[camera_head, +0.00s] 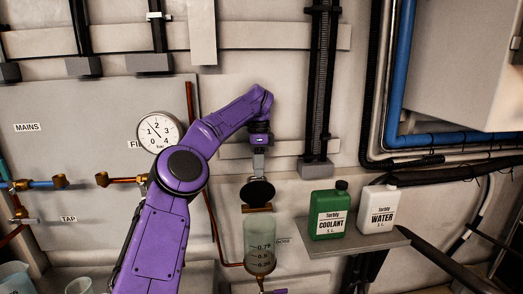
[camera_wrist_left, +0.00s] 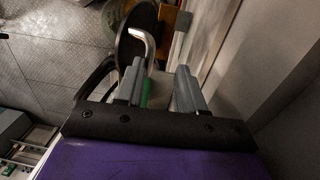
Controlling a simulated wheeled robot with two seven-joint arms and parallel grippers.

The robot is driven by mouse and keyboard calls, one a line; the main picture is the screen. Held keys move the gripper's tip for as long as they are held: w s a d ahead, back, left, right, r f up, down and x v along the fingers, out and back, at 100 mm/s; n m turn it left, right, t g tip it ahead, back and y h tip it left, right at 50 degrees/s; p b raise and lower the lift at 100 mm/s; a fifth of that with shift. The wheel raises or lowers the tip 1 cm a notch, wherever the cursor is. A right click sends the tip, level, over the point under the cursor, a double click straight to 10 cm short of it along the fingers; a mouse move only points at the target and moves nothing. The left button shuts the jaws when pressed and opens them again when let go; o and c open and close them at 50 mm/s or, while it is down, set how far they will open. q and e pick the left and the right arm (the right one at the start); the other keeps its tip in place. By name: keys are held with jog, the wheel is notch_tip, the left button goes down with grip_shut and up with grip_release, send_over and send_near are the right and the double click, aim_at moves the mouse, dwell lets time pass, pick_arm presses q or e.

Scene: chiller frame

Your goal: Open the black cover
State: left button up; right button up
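The black cover (camera_head: 257,192) is a round disc above the brown rim (camera_head: 257,208) of a clear graduated cylinder (camera_head: 260,240). Its face shows to the head camera, so it looks tilted up from the rim. In the left wrist view the cover (camera_wrist_left: 135,32) is a narrow dark oval beyond the fingers, with a pale bent handle (camera_wrist_left: 148,42) in front of it. My left gripper (camera_head: 258,165) is just above the cover; in the wrist view its fingers (camera_wrist_left: 158,75) are apart, with the handle's end near the gap. Contact cannot be told. My right gripper is not in view.
A green coolant bottle (camera_head: 328,212) and a white water bottle (camera_head: 377,210) stand on a grey shelf (camera_head: 345,243) right of the cylinder. A pressure gauge (camera_head: 158,131) is on the wall behind my left arm. Pipes and cables run along the wall.

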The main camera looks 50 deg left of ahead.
pick_arm(q)
notch_tip(320, 180, up, 10)
jog(key=p, duration=0.4)
jog(key=shift+s+d, duration=0.15)
jog(key=shift+s, duration=0.05)
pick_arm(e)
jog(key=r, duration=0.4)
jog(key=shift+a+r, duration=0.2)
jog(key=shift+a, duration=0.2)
pick_arm(q)
jog(key=shift+w+d, duration=0.15)
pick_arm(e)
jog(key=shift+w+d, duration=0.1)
